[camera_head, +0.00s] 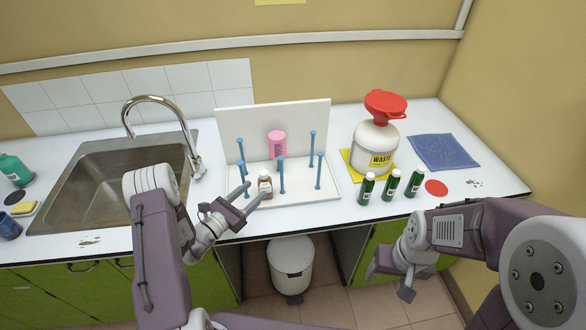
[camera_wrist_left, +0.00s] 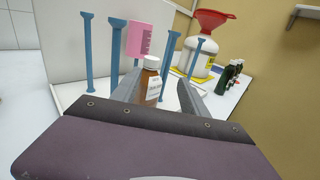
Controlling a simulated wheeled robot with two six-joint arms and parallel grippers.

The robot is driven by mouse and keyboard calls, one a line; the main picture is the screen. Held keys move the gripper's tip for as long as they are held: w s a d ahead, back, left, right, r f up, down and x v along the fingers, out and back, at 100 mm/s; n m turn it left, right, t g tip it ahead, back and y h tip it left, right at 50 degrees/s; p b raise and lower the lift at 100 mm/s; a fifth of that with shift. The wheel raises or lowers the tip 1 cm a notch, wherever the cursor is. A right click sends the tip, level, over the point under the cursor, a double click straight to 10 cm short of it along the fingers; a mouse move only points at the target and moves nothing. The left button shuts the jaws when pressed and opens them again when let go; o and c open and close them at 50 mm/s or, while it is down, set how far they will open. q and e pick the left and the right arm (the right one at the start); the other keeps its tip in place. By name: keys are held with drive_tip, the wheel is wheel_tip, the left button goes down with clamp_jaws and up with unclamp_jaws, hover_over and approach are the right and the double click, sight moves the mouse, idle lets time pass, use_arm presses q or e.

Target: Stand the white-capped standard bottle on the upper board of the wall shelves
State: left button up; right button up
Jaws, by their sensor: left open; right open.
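The white-capped standard bottle (camera_head: 265,188) is small and brown with a white label. It stands upright on the white drying rack's base among blue pegs. In the left wrist view the bottle (camera_wrist_left: 152,84) shows between and beyond the finger tips, its lower part hidden. My left gripper (camera_head: 256,189) is open, its fingers pointing at the bottle from the front; I cannot tell if they touch it. My right gripper (camera_head: 388,282) is open and empty, low in front of the counter.
A pink container (camera_head: 277,144) hangs on the rack (camera_head: 315,118) behind the bottle. A waste jug (camera_head: 375,143) with a red funnel (camera_head: 385,103) and several green bottles (camera_head: 391,184) stand to the right. The sink (camera_head: 110,185) is left. A bin (camera_head: 291,268) stands below the counter.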

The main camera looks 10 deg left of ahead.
sight(261, 178)
use_arm(q)
drive_tip(key=w, duration=0.1)
drive_tip(key=w+p, duration=0.1)
drive_tip(key=w, duration=0.1)
drive_tip(key=shift+d+r, duration=0.15)
drive_tip(key=shift+d, duration=0.15)
drive_tip(key=shift+a, duration=0.1)
drive_tip(key=shift+w, duration=0.3)
drive_tip(key=p+x, duration=0.1)
drive_tip(key=x, duration=0.3)
drive_tip(key=shift+w+p, duration=0.1)
drive_tip(key=shift+p, duration=0.25)
drive_tip(key=shift+w, duration=0.25)
drive_tip(key=shift+s, duration=0.1)
drive_tip(key=c, duration=1)
clamp_jaws()
use_arm(e)
drive_tip(key=r, duration=0.2)
drive_tip(key=a+r, duration=0.1)
drive_tip(key=shift+r, duration=0.35)
